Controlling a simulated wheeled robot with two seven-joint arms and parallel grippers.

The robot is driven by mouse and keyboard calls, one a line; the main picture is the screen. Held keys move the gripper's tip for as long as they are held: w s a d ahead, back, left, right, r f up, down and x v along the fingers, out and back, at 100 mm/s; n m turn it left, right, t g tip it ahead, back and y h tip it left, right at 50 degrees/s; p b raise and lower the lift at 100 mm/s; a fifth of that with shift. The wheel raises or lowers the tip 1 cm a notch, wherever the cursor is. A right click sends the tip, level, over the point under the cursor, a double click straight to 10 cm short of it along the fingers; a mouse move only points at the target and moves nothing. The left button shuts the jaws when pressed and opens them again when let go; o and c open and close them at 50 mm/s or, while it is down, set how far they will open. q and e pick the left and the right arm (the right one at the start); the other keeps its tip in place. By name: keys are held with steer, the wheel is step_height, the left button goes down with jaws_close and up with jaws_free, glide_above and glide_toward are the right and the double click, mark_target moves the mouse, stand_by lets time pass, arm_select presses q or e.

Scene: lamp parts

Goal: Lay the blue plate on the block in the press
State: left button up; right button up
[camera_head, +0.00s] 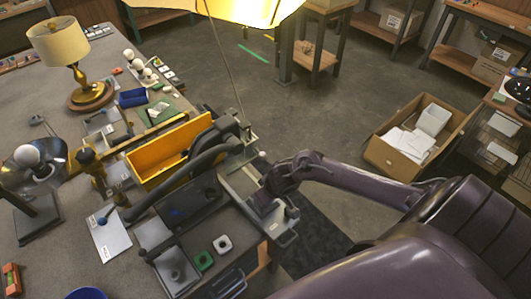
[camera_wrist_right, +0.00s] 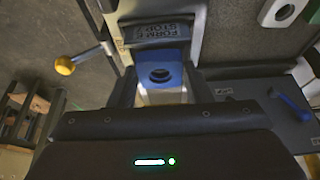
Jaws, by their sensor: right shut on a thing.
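The blue plate (camera_wrist_right: 158,56) shows in the right wrist view as a blue piece with a dark round hole. My right gripper (camera_wrist_right: 160,88) is shut on it, with a dark finger on each side. A pale grey face shows just below the blue; I cannot tell whether it is the block. A dark part lettered "FORM STOP" (camera_wrist_right: 158,31) lies just beyond the plate. In the head view my right gripper (camera_head: 265,202) is low over a grey fixture (camera_head: 241,184) at the bench edge, which seems to be the press. The plate is hidden there. My left gripper is not in view.
A yellow-knobbed lever (camera_wrist_right: 68,65) stands left of the gripper in the wrist view. In the head view a yellow bin (camera_head: 160,165), a white ring (camera_head: 222,244) and a green ring (camera_head: 204,260) are left of the gripper. A cardboard box (camera_head: 415,140) stands on the floor.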

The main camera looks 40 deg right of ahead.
steer(key=o, duration=1.1)
steer(key=shift+c, duration=0.2)
steer(key=v, duration=0.8)
steer(key=shift+f, duration=0.1)
